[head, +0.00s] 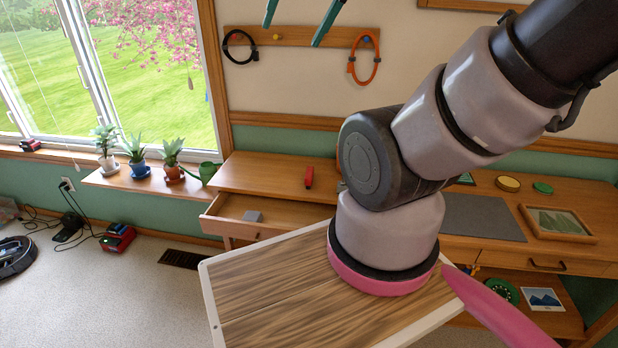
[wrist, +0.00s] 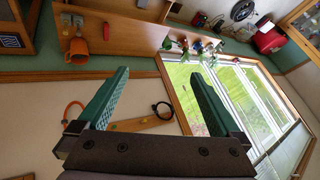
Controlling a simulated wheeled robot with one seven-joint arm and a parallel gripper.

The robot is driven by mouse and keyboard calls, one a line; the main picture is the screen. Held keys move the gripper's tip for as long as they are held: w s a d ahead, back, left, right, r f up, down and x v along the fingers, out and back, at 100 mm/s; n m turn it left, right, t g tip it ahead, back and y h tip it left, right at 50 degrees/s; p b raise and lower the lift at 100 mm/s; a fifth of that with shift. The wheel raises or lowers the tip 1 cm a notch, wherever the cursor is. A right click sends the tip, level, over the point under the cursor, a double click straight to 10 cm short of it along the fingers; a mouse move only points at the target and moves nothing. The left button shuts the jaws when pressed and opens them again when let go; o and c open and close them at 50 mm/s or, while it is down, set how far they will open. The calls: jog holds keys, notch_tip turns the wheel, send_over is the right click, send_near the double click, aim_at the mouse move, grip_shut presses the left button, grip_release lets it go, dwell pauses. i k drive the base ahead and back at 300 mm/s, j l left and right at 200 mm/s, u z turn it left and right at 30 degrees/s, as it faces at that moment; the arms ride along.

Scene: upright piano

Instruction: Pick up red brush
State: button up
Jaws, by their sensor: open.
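A small red object (head: 308,177), which looks like the red brush, stands on the wooden desk (head: 255,172) left of my arm. It is too small to make out bristles. My gripper (head: 299,16) is at the top edge of the head view, in front of the wall and well above and apart from the red object. Its two green fingers are spread with nothing between them. In the wrist view the gripper (wrist: 160,75) also shows open and empty, facing the wall and window.
An open drawer (head: 265,215) below the desk holds a grey block. Potted plants (head: 135,155) stand on the windowsill. Black and orange rings hang from the wall rack (head: 300,36). A red-black device (head: 117,238) sits on the floor. An orange mug (wrist: 78,50) shows in the wrist view.

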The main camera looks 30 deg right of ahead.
aim_at(309, 174)
jog(key=z, duration=1.7)
jog(key=j+z, duration=0.3)
jog(key=j, duration=0.15)
jog(key=k+j+z, duration=0.1)
jog(key=j+z, duration=0.15)
jog(key=j, duration=0.25)
jog(key=k+j+z, duration=0.1)
jog(key=j+z, duration=0.2)
jog(key=j, duration=0.15)
